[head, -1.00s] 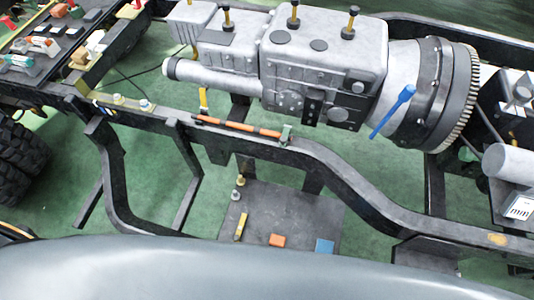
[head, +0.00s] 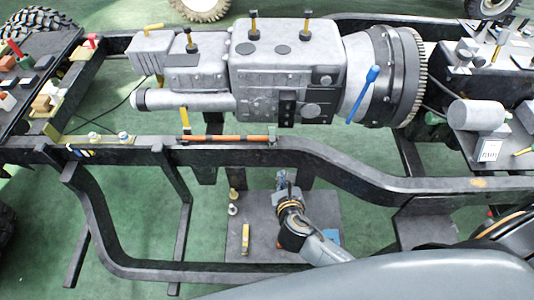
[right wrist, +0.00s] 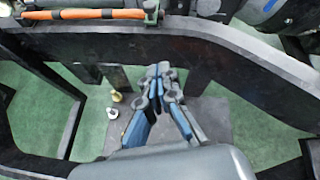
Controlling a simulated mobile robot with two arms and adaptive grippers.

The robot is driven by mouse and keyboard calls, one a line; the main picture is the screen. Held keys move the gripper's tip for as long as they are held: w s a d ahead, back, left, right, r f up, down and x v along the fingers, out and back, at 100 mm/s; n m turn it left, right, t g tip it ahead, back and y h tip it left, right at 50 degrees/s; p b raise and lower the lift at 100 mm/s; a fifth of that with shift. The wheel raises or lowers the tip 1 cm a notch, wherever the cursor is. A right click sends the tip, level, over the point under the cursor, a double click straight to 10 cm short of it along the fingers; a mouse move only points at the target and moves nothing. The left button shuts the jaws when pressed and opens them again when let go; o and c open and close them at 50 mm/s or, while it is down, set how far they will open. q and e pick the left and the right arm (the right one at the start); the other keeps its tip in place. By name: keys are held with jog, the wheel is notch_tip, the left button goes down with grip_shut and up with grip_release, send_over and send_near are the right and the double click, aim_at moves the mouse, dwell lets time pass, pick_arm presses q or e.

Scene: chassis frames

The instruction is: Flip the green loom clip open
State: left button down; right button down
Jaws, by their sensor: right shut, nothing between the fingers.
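The green loom clip (head: 272,136) is small and sits on the near chassis rail, at the right end of an orange loom (head: 225,138). My right gripper (head: 282,180) is below and in front of the rail, apart from the clip. In the right wrist view its fingertips (right wrist: 159,70) are together, pointing toward the rail, with nothing between them. My left gripper is not in view.
The dark chassis rail (head: 370,180) runs across between gripper and gearbox (head: 285,80). A grey plate (head: 265,225) lies below the gripper with a yellow piece (head: 246,238) on it. A blue-handled tool (head: 362,95) leans at the bell housing. Green floor is open at left.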

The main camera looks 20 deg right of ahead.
send_near(274, 146)
jog(key=f+x, duration=0.1)
jog(key=x, duration=0.5)
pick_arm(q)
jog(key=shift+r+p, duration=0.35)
pick_arm(e)
jog(key=shift+w+d+r, duration=0.1)
jog(key=shift+w+r, duration=0.15)
jog(key=shift+r, duration=0.1)
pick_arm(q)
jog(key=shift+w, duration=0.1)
